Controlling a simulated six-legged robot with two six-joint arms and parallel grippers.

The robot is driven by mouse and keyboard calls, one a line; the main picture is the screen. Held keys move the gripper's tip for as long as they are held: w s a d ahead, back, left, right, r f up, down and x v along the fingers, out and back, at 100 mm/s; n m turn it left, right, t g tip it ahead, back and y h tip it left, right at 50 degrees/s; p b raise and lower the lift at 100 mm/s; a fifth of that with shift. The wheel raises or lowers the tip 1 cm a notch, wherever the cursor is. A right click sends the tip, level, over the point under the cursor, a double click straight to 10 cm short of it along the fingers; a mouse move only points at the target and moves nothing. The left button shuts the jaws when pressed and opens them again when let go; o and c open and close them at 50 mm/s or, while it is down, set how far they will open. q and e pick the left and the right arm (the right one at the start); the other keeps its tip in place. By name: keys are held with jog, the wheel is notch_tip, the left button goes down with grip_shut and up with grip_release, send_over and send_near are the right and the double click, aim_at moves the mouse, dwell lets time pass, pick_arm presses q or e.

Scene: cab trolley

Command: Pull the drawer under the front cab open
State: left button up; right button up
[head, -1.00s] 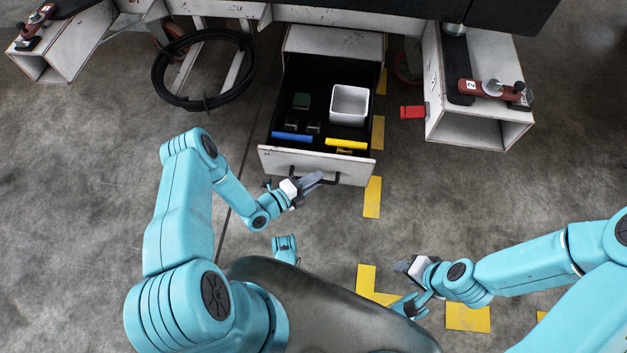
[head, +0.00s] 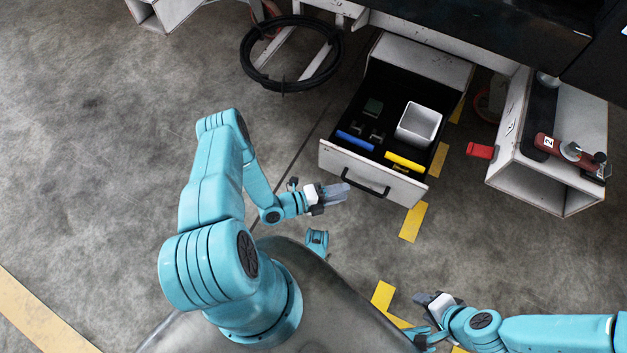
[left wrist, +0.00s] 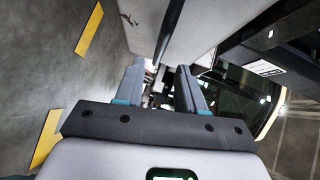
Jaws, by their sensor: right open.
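The drawer (head: 375,174) under the cab stands pulled out, with a white front and a dark inside. Its black bar handle (head: 364,182) is on the front face. My left gripper (head: 343,193) is just in front of the drawer face, left of the handle, and appears clear of it. In the left wrist view the left gripper's two fingers (left wrist: 161,85) are apart with nothing between them. The handle (left wrist: 171,28) and white drawer front (left wrist: 205,25) lie beyond the fingertips there. My right gripper (head: 424,298) is open and empty, low over the floor, away from the drawer.
The drawer holds a white bin (head: 418,124), a blue item (head: 355,141), a yellow item (head: 404,162) and small dark parts. A white open box (head: 535,170) with a red tool stands right. A black hose coil (head: 258,72) hangs left. Floor at left is clear.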

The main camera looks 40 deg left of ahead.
pick_arm(q)
jog(key=p+v, duration=0.1)
jog(key=v, duration=0.7)
jog(key=shift+s, duration=0.2)
jog(key=shift+a, duration=0.1)
